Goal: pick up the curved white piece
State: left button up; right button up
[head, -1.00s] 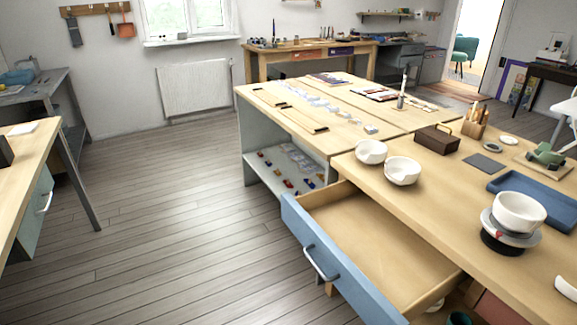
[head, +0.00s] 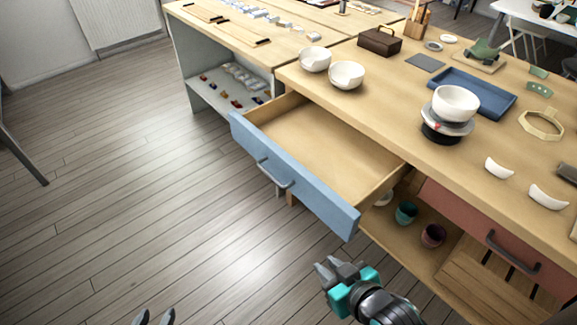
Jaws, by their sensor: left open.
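Two curved white pieces lie on the wooden worktop at the right in the head view. I cannot tell which one the task means. My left gripper (head: 155,317) shows only its fingertips at the bottom edge, spread open and empty, far from the pieces. My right gripper (head: 341,271) is in front of the bench, below the worktop and well left of the pieces. Its finger gap is not clear.
A blue-fronted drawer (head: 290,180) stands pulled out from the bench. On the worktop (head: 400,125) are white bowls (head: 346,75), a bowl (head: 456,102) on a round stand, a blue tray (head: 472,94) and an octagonal frame (head: 541,124). A red drawer (head: 470,230) is below.

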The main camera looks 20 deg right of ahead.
aim_at(493, 168)
jog(key=z, duration=1.9)
